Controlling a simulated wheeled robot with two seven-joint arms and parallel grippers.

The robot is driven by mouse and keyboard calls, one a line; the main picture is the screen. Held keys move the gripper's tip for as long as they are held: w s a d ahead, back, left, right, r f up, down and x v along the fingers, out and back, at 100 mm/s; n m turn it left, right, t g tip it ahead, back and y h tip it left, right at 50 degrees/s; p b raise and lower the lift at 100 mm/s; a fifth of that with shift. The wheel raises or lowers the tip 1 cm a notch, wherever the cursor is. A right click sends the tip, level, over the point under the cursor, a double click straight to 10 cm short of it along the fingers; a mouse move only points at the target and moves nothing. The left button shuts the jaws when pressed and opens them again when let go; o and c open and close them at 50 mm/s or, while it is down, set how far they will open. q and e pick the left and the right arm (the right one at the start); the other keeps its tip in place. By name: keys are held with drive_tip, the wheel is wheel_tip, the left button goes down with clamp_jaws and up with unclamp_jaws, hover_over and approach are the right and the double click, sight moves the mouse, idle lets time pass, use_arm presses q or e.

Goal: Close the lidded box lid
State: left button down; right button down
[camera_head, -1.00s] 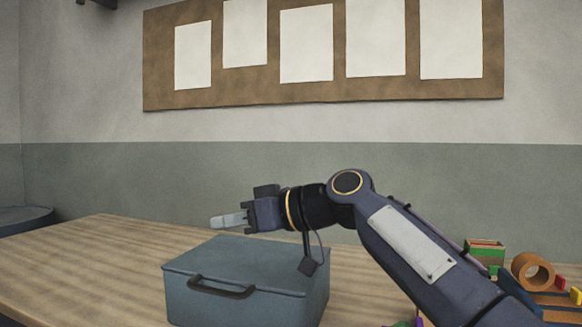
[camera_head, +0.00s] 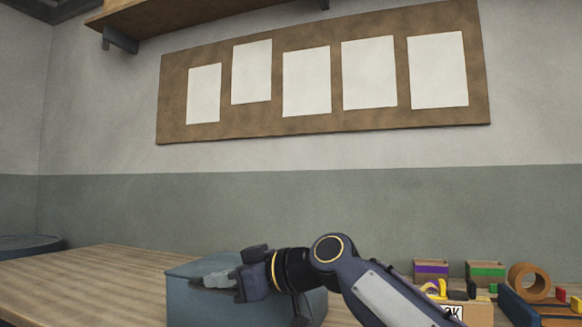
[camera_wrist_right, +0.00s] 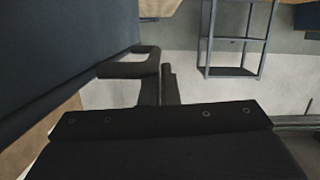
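The blue-grey lidded box (camera_head: 300,309) stands on the wooden table at the bottom of the head view. Its lid (camera_head: 190,267) looks down flat on the box; whether it is fully shut cannot be told. My right gripper (camera_head: 214,281) is at the lid's top in the head view, with its fingers together and nothing seen between them. Whether it touches the lid is unclear. My left gripper is not in view.
Small boxes with purple (camera_head: 431,268) and green (camera_head: 486,271) bands, a brown ring (camera_head: 528,281) and a blue tray (camera_head: 522,309) stand to the right. The table (camera_head: 90,280) is clear left of the box. A pinboard (camera_head: 330,75) hangs behind.

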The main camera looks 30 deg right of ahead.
drive_tip(key=shift+f, duration=0.35)
